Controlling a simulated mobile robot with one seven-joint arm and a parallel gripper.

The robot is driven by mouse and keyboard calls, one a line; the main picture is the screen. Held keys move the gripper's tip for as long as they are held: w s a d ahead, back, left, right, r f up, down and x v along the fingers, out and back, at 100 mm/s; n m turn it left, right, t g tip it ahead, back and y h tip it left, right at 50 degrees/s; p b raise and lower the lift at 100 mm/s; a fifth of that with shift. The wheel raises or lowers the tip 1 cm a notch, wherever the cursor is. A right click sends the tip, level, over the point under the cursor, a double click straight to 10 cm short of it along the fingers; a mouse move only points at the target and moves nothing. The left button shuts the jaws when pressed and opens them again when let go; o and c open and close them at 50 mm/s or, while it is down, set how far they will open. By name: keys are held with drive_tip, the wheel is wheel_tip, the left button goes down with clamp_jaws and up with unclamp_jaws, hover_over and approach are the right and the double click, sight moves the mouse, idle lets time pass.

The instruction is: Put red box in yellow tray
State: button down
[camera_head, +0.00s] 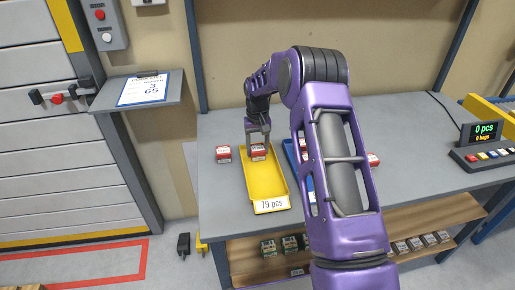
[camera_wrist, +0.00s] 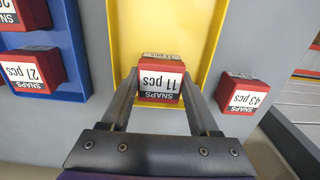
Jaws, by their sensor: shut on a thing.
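The yellow tray (camera_head: 265,190) lies on the grey table, with a "79 pcs" label on its front end. My gripper (camera_head: 258,140) is over the far part of the tray, pointing down. It is shut on a red box (camera_head: 259,153), which is labelled "11 pcs" in the wrist view (camera_wrist: 160,85). The yellow tray (camera_wrist: 205,20) shows behind the box in that view. Whether the box touches the tray floor I cannot tell. Another red box (camera_head: 223,153), labelled "43 pcs" in the wrist view (camera_wrist: 243,93), stands on the table left of the tray.
A blue tray (camera_head: 291,152) with red boxes is right of the yellow tray, partly hidden by my arm. One of its boxes (camera_wrist: 32,70) reads "21 pcs". A red box (camera_head: 373,159) lies farther right. A counter display (camera_head: 485,131) stands at the table's right.

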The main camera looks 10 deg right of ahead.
sight(257, 147)
drive_tip(key=shift+f, duration=0.2)
drive_tip(key=shift+c, duration=0.6)
unclamp_jaws()
drive_tip(key=shift+r, duration=0.1)
wheel_tip(257, 147, up, 12)
drive_tip(key=p, duration=0.1)
drive_tip(key=shift+r, duration=0.2)
